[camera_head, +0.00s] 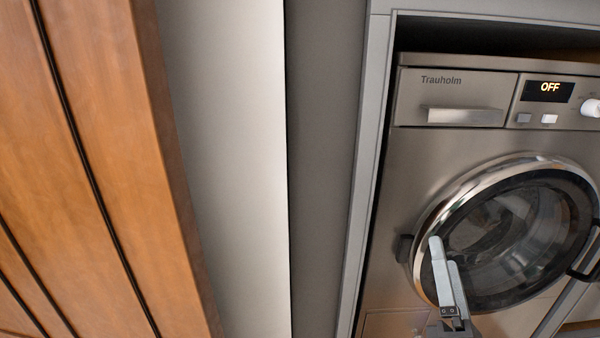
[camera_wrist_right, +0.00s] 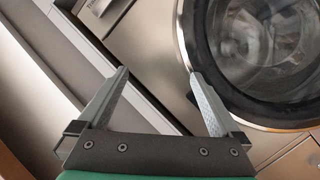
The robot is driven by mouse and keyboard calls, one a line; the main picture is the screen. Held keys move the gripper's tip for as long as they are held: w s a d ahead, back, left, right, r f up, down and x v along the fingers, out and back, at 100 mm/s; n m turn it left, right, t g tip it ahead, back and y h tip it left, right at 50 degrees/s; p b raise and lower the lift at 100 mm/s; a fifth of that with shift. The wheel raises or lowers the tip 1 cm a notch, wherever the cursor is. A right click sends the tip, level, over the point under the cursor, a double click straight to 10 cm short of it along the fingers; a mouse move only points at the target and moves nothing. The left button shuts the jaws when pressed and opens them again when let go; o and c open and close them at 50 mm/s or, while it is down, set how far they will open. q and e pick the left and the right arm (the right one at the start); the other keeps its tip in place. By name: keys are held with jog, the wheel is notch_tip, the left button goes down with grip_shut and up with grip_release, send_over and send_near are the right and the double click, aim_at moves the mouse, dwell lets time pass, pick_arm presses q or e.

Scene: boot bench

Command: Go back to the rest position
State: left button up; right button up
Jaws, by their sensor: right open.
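My right gripper (camera_head: 443,262) is in front of the washing machine, over the lower left of its round door (camera_head: 515,235) in the head view. In the right wrist view the gripper (camera_wrist_right: 158,75) has its two fingers wide apart with nothing between them. The door looks closed, with a chrome ring and dark glass. I cannot tell whether a fingertip touches the ring. My left gripper is not in view.
The washing machine (camera_head: 405,165) sits in a grey frame (camera_head: 362,150). Its display (camera_head: 548,91) reads OFF, and its drawer (camera_head: 460,115) looks shut. Wooden panels (camera_head: 100,140) stand at the left, beside a pale wall strip (camera_head: 235,150).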

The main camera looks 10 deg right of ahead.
jog(key=s+a+r+m+t+y, duration=0.2)
jog(key=s+a+r+m+y, duration=0.1)
jog(key=r+m, duration=0.3)
jog(key=s+a+r+m+t+y+p, duration=0.1)
jog(key=s+a+r+m+t+y, duration=0.1)
jog(key=r+m, duration=0.5)
jog(key=s+a+r+m+t+y, duration=0.2)
jog(key=s+a+r+m+y, duration=0.2)
jog(key=r, duration=0.8)
jog(key=a+m+y, duration=0.1)
jog(key=a+m, duration=0.1)
jog(key=shift+s+m+t+p, duration=0.3)
jog(key=shift+s+m, duration=0.1)
jog(key=shift+r, duration=0.1)
